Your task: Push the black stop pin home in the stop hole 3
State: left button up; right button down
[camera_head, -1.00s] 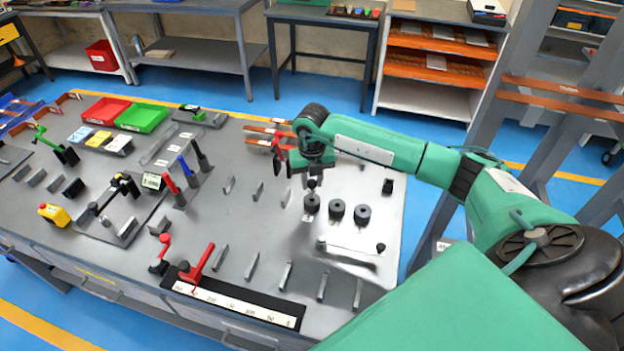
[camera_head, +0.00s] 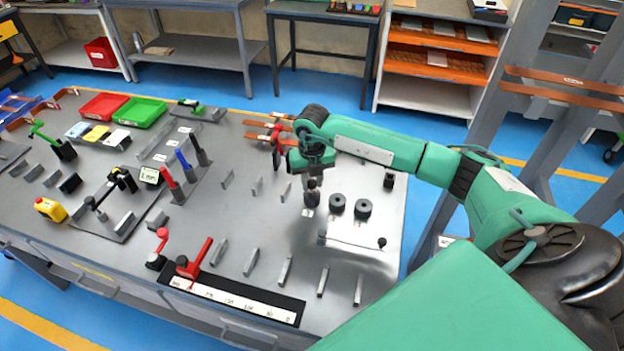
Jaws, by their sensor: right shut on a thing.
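My right gripper (camera_head: 312,178) points down over the right part of the grey bench, its fingertips shut on a small dark upright piece. This piece (camera_head: 312,197) looks like the black stop pin. It stands at the left end of a row with two black round discs (camera_head: 337,203) (camera_head: 363,209). Its lower end is close to the bench top, but I cannot tell how deep it sits or whether it is in a hole. Stop hole 3 cannot be made out; the gripper and the dark piece cover that spot. My left gripper is not in view.
Several grey upright blocks (camera_head: 285,270) stand on the bench (camera_head: 225,225) left of the gripper. A red-handled lever (camera_head: 194,260) stands by a white scale strip (camera_head: 235,301). Copper bars (camera_head: 268,126) lie behind the gripper. A small black knob (camera_head: 382,243) is at front right.

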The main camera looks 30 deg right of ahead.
aim_at(312, 180)
jog(key=shift+f+b, duration=0.4)
jog(key=shift+f, duration=0.2)
jog(key=c, duration=1.1)
grip_release()
jog(key=shift+o, duration=0.2)
notch_tip(312, 180, up, 14)
jog(key=b, duration=0.3)
